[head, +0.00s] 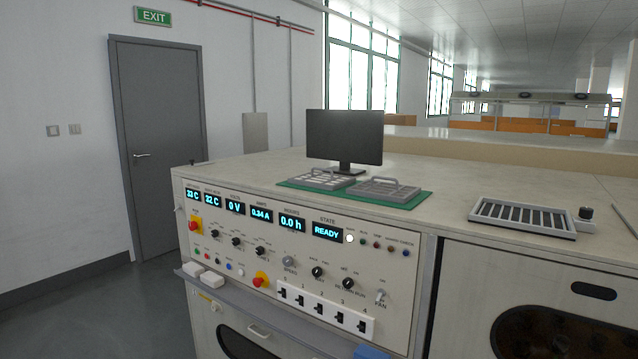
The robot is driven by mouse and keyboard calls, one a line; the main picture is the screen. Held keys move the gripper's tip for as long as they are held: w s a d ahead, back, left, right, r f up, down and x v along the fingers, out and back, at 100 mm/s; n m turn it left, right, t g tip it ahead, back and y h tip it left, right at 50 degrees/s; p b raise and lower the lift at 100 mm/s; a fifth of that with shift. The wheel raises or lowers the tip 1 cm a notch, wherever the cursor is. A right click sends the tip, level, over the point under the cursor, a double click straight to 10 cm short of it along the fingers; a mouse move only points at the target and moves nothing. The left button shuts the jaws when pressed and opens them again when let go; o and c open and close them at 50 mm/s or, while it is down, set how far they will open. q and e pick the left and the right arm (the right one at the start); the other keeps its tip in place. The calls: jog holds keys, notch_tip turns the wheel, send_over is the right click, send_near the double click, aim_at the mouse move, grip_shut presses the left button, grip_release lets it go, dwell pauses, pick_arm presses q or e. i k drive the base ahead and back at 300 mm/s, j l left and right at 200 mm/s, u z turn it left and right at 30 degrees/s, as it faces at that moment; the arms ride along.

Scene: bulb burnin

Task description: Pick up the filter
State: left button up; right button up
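Two flat grey slatted frames with raised handles lie side by side on a green mat (408,204) on top of the bench. The left frame (322,181) shows pale panels between its bars, and the right frame (383,190) looks darker. They may be filters, but I cannot tell which one is the task's filter. Neither of my grippers is in view.
A black monitor (344,137) stands just behind the mat. A grey slotted tray (522,217) with a dark knob (586,213) beside it sits at the right. The front control panel (300,262) has switches, red knobs and lit displays; one reads READY. The bench top between mat and tray is clear.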

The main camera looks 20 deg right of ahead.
aim_at(332, 182)
jog(key=i+l+z, duration=0.1)
jog(key=i+z, duration=0.25)
jog(key=i, duration=0.3)
jog(key=i+j+z, duration=0.1)
jog(key=i+z, duration=0.3)
jog(key=i, duration=0.2)
